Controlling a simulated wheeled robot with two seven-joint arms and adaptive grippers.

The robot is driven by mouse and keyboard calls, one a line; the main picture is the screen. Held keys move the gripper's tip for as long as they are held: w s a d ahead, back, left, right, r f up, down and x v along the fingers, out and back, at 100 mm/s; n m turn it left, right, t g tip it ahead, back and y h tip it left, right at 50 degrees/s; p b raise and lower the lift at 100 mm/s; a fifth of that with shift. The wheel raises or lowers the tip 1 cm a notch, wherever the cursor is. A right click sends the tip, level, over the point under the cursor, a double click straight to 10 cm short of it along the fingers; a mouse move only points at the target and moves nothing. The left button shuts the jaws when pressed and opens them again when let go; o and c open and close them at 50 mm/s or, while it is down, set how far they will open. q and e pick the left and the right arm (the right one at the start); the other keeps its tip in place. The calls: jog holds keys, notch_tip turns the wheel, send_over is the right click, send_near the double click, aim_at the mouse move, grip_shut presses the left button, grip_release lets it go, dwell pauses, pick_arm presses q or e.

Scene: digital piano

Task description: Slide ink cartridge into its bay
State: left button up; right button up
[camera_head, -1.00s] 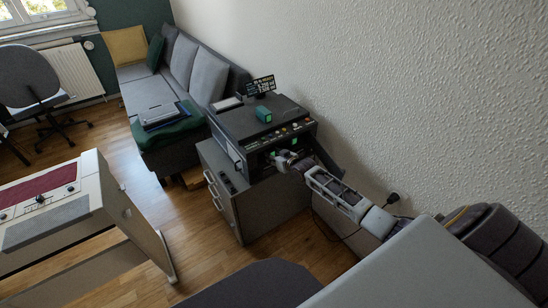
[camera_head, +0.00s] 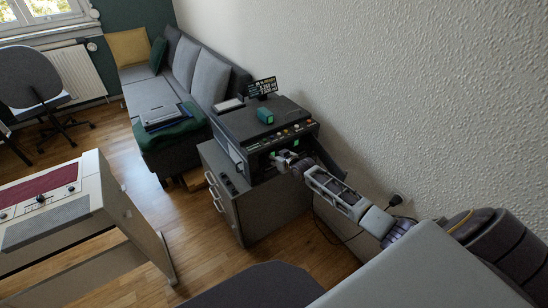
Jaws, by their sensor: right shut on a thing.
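A dark printer-like machine (camera_head: 240,122) stands on a grey cabinet, with a row of coloured buttons along its front edge and an open bay below them. Green spots (camera_head: 296,142) show inside the bay. A small green block (camera_head: 265,115), which may be a cartridge, sits on top of the machine. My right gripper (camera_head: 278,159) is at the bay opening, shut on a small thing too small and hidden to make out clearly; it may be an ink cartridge. My left gripper is not in view.
The grey drawer cabinet (camera_head: 262,212) supports the machine. A small display (camera_head: 262,87) stands at its back. An open dark panel (camera_head: 328,160) lies close to my right arm. The textured wall (camera_head: 420,90) is behind it. A digital piano (camera_head: 60,205) stands at left, a sofa (camera_head: 155,92) beyond.

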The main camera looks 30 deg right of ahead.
jog(key=shift+w, duration=0.2)
jog(key=o, duration=1.2)
jog(key=shift+s, duration=0.1)
jog(key=shift+p+v, duration=2.45)
jog(key=shift+p, duration=0.5)
jog(key=shift+s, duration=0.15)
jog(key=shift+v, duration=5.8)
